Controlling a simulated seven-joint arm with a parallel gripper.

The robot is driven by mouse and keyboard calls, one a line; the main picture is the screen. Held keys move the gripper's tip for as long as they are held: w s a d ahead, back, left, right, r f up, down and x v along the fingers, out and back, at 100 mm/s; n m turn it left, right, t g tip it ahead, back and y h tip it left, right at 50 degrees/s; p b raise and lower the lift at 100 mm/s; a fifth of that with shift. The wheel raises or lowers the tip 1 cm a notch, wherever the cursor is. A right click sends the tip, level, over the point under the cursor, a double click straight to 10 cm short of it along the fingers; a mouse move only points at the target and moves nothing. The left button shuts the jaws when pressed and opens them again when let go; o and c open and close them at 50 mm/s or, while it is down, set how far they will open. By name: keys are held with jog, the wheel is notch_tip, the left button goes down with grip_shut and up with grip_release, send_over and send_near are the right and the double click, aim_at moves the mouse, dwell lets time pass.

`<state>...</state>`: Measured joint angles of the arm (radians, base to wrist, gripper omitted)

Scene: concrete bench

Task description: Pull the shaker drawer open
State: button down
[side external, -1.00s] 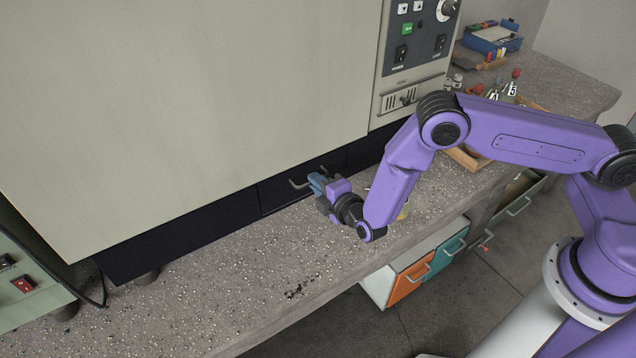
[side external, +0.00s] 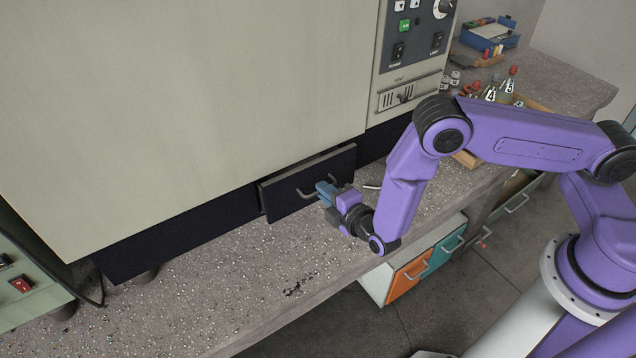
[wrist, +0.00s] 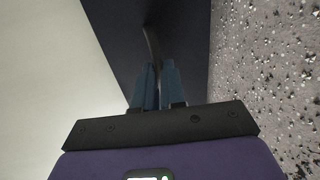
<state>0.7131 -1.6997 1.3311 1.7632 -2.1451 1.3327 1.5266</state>
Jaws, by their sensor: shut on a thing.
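The shaker drawer (side external: 290,200) is a dark front low on the big cream cabinet. It stands out a little from the dark base around it. Its grey bar handle (side external: 305,193) is on the front face. My gripper (side external: 322,187) has blue fingers shut on the handle. In the wrist view my gripper (wrist: 157,82) closes around the handle (wrist: 152,45), with the dark drawer front (wrist: 120,40) behind it. The fingers hide part of the handle. The inside of the drawer is barely visible.
The speckled bench top (side external: 225,270) in front of the drawer is mostly clear, with a small dark stain (side external: 294,288). Bottles (side external: 490,88) and a blue box (side external: 490,38) stand at the back right. Orange (side external: 408,278) and teal (side external: 443,255) drawers sit below the bench edge.

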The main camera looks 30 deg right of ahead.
jog(key=f+v, duration=0.3)
jog(key=v, duration=1.1)
jog(key=shift+s, duration=0.65)
jog(key=shift+a, duration=0.1)
jog(key=c, duration=1.2)
grip_release()
jog(key=shift+r, duration=0.1)
jog(key=v, duration=0.7)
jog(key=shift+s, duration=0.3)
